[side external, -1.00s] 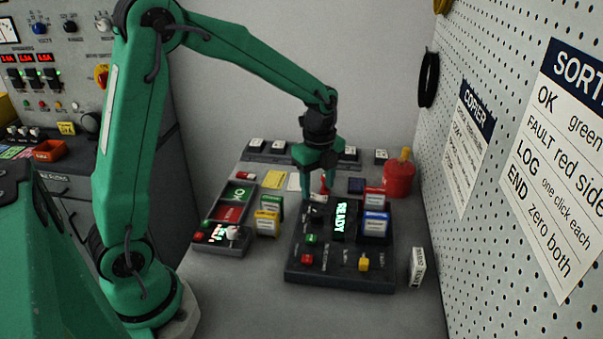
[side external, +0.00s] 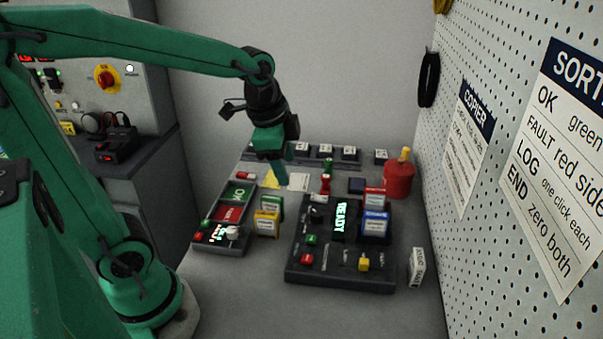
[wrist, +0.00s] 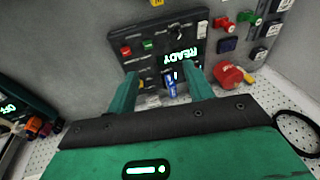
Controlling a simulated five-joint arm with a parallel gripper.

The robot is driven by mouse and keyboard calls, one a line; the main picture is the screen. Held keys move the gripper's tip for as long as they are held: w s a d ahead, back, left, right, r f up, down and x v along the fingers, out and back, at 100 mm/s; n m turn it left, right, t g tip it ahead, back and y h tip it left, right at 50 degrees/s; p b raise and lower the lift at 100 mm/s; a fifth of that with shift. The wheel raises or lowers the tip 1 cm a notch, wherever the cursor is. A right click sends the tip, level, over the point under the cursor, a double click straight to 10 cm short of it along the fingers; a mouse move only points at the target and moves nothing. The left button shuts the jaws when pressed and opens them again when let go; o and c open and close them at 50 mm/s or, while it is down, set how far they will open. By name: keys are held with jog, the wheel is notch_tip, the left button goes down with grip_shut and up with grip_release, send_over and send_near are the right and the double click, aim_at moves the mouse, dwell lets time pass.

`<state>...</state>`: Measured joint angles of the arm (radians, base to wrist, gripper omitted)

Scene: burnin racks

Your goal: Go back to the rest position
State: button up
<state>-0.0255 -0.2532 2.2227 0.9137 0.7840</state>
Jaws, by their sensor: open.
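My gripper (side external: 273,172) hangs in the air above the back left of the table, left of the black copier box and apart from it. In the wrist view my gripper (wrist: 162,82) has its two green fingers spread with nothing held between them. The copier box (side external: 300,274) shows a glowing READY display (side external: 341,220). A blue-topped cartridge (side external: 375,224) stands at its right, with a red-topped one (side external: 374,196) behind it. The blue cartridge (wrist: 171,88) also appears beyond the fingers in the wrist view.
A tray with green and red panels (side external: 237,193) lies at left. Green (side external: 275,206) and yellow (side external: 267,223) cartridges stand between it and the copier. A white block (side external: 417,268) and a red can (side external: 398,181) stand at right by the pegboard (side external: 480,220).

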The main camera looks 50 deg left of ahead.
jog(key=s+r+n+t, duration=0.2)
jog(key=s+n, duration=0.6)
jog(key=s, duration=0.1)
jog(key=shift+s+d+n+t, duration=0.25)
jog(key=shift+d+n+t, duration=0.05)
jog(key=shift+d+n, duration=0.1)
